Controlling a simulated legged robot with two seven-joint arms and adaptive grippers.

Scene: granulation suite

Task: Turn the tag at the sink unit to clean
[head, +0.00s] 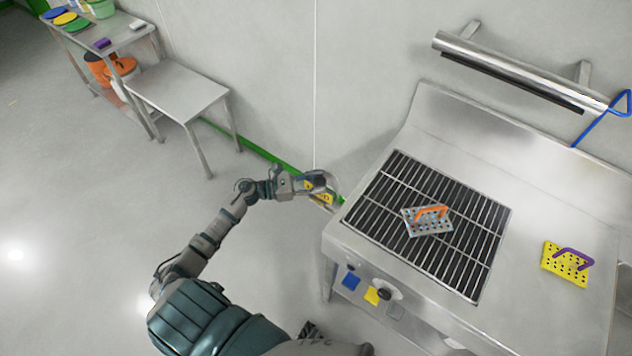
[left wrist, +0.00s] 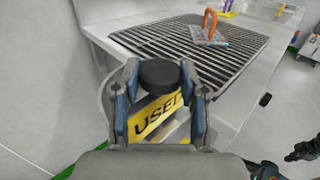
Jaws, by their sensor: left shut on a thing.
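The tag (left wrist: 160,118) is a yellow plate with the dark word USED, seen through my fingers in the left wrist view. A black round knob (left wrist: 159,73) sits in front of it, between the fingertips. My left gripper (head: 322,184) is at the left end of the sink unit (head: 500,133), shut on this knob. In the head view the gripper partly hides the yellow tag (head: 319,197). A dark jointed part at the right edge of the left wrist view may be my right arm; its fingers are not clear.
A perforated block with an orange handle (head: 427,219) rests on the unit's dark grate (head: 380,215). A yellow block with a purple handle (head: 566,263) lies to its right. Blue and yellow squares and a dial mark the front panel. A steel table (head: 177,90) stands at the upper left.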

